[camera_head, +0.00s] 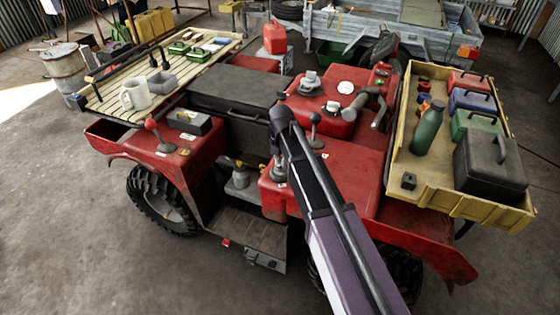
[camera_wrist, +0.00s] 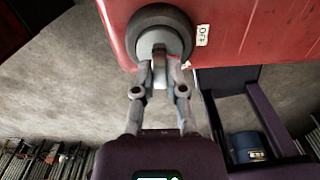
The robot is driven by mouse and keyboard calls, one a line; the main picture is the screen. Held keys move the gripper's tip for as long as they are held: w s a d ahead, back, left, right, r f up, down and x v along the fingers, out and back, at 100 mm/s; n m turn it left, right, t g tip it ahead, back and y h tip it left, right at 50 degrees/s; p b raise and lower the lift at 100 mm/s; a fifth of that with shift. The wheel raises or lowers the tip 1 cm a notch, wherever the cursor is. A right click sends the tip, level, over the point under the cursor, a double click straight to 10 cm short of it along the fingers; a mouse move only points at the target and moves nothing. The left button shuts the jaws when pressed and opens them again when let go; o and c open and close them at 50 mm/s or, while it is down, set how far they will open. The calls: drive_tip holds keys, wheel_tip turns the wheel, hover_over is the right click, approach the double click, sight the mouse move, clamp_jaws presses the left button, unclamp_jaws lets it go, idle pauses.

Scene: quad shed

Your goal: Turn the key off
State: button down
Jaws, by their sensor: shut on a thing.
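The key (camera_wrist: 160,54) sits in a round dark switch (camera_wrist: 159,18) on the red panel (camera_wrist: 256,30) of the quad, at the top of the wrist view. The key's grip stands upright in that picture. A white OFF label (camera_wrist: 203,35) is to the right of the switch. My gripper (camera_wrist: 160,75) is shut on the key's end, one finger on each side. In the head view my arm crosses the red quad body (camera_head: 365,165), and the key cannot be made out there.
A yellow tray (camera_head: 425,187) with a green bottle (camera_head: 427,128) and a black case (camera_head: 489,168) is at the right. A slatted rack (camera_head: 112,96) with a white mug (camera_head: 135,95) is at the left. A red-knobbed lever (camera_head: 153,126) stands left of the seat. The floor in front is clear.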

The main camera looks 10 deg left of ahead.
drive_tip(key=shift+n, duration=2.1)
drive_tip(key=c, duration=0.7)
unclamp_jaws()
drive_tip(key=shift+r, duration=0.1)
wheel_tip(320, 180, up, 8)
drive_tip(key=p, duration=0.8)
drive_tip(key=shift+s, duration=0.1)
